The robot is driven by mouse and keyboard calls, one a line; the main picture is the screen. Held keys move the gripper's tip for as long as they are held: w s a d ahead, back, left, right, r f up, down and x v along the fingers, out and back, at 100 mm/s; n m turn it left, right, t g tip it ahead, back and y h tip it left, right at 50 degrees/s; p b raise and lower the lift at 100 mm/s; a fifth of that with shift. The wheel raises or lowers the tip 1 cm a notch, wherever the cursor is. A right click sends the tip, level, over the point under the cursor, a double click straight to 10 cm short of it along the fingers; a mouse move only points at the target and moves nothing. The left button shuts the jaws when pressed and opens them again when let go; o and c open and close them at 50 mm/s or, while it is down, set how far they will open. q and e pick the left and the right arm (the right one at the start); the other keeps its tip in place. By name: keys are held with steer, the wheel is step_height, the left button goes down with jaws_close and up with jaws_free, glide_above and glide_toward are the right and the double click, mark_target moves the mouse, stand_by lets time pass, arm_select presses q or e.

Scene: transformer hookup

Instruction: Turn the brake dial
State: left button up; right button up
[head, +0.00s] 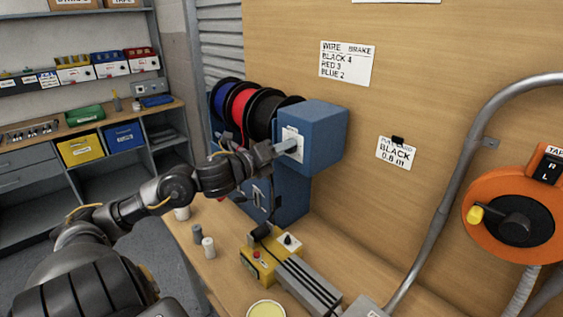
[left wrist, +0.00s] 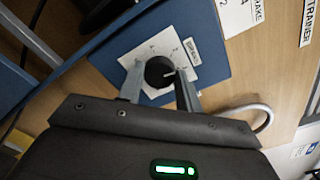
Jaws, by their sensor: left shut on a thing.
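The brake dial (left wrist: 158,71) is a round black knob with a pale pointer line, on a white scale plate (left wrist: 182,53). The plate is on the front of a blue box (head: 324,137), which also shows in the left wrist view (left wrist: 205,22). My left gripper (head: 288,147) reaches the box front from the left. Its two grey fingers (left wrist: 160,82) are on either side of the dial, shut on it. In the head view the gripper hides the dial. The scale's numbers are too small to read. My right gripper is in neither view.
Blue, red and black wire spools (head: 265,110) stand behind the box. A wall sign (head: 347,64) reads wire brake, black 4, red 3, blue 2; another (head: 396,153) reads black 0.8 m. A yellow device (head: 258,262) is on the bench below. An orange reel (head: 512,215) is at right.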

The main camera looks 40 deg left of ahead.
arm_select(q)
steer(key=m+b, duration=1.2)
steer(key=m, duration=0.1)
steer(key=shift+d+b, duration=0.1)
steer(key=shift+b, duration=0.25)
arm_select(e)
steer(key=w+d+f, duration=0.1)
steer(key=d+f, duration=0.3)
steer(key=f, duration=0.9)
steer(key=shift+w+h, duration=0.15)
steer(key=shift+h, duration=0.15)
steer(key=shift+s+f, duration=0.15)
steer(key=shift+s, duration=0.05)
arm_select(q)
steer(key=o, duration=1)
